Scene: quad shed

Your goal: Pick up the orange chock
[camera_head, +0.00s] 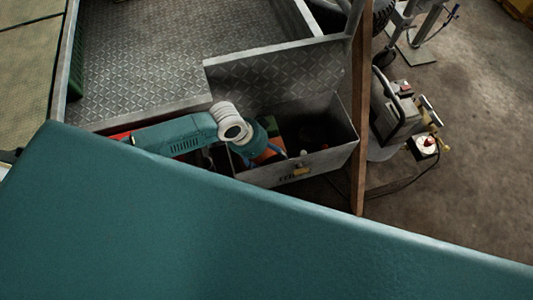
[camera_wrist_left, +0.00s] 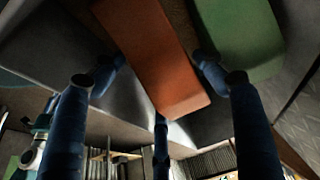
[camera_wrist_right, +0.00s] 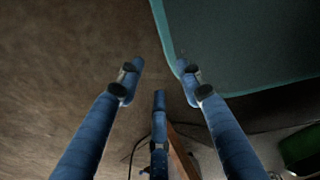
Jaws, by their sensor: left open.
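The orange chock (camera_wrist_left: 158,58) is a long, blunt-ended block in the left wrist view. It lies between the spread blue fingers of my left gripper (camera_wrist_left: 158,66). I cannot tell whether the fingers touch it. In the head view, my left arm reaches into an open metal box (camera_head: 312,171), and a bit of the orange chock (camera_head: 270,152) shows beside the gripper, which hides the rest. My right gripper (camera_wrist_right: 160,70) is open and empty, with bare floor and a teal panel beyond it.
A green block (camera_wrist_left: 240,38) lies close beside the chock, to its right. A diamond-plate bed (camera_head: 160,60) lies behind. Machinery (camera_head: 398,110) stands farther right.

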